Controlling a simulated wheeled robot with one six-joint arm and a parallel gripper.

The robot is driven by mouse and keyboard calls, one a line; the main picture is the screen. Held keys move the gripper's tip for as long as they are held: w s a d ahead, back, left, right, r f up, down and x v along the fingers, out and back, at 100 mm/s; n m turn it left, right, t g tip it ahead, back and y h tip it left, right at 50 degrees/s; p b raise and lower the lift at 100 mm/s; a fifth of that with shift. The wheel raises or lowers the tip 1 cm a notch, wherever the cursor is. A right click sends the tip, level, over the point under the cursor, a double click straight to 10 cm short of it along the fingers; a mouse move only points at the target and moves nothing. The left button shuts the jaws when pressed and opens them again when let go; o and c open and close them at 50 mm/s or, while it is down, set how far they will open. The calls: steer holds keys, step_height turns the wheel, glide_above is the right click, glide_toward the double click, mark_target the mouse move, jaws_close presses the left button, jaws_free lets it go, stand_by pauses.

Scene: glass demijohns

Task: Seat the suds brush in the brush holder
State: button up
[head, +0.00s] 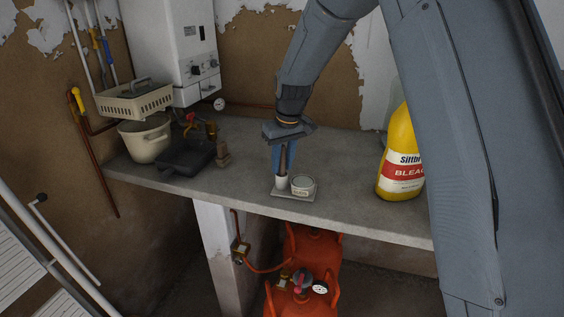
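My gripper (284,158) points down over the front part of the counter. Its blue fingers are close on either side of a slim brown handle, which I take to be the suds brush (283,160). The brush is upright, and its lower end meets a small white cup (281,182), which looks like the brush holder. I cannot tell how deep the brush sits in it; the brush head is hidden. The cup stands on a grey tray (292,197) beside a round labelled jar (303,187).
The grey counter (345,192) is clear around the tray. A yellow bleach bottle (402,155) stands at right, partly behind my arm. An orange gas cylinder (315,255) stands below.

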mark_target(284, 151)
steer(key=shift+o, duration=1)
steer(key=shift+r, duration=0.1)
steer(key=shift+s+d+r+b, duration=0.15)
steer(key=shift+r+b, duration=0.25)
steer(key=shift+r, duration=0.85)
steer(key=shift+s+d+r+b, duration=0.1)
steer(key=shift+s+r+b, duration=0.25)
steer(key=shift+r, duration=0.95)
steer(key=shift+s+d+r+b, duration=0.15)
steer(key=shift+r+b, duration=0.25)
steer(key=shift+r, duration=0.85)
steer(key=s+d+f+m, duration=0.1)
steer(key=s+d+f, duration=0.2)
steer(key=s, duration=0.6)
steer(key=s+d+f+m, duration=0.2)
steer(key=s+d+f, duration=0.2)
steer(key=s, duration=0.5)
steer(key=s+d+f+m+h, duration=0.1)
steer(key=s+d+f, duration=0.3)
steer(key=s, duration=0.6)
steer(key=shift+d+f+m+g, duration=0.2)
steer(key=shift+d+m+g, duration=0.1)
steer(key=shift+d+m, duration=0.35)
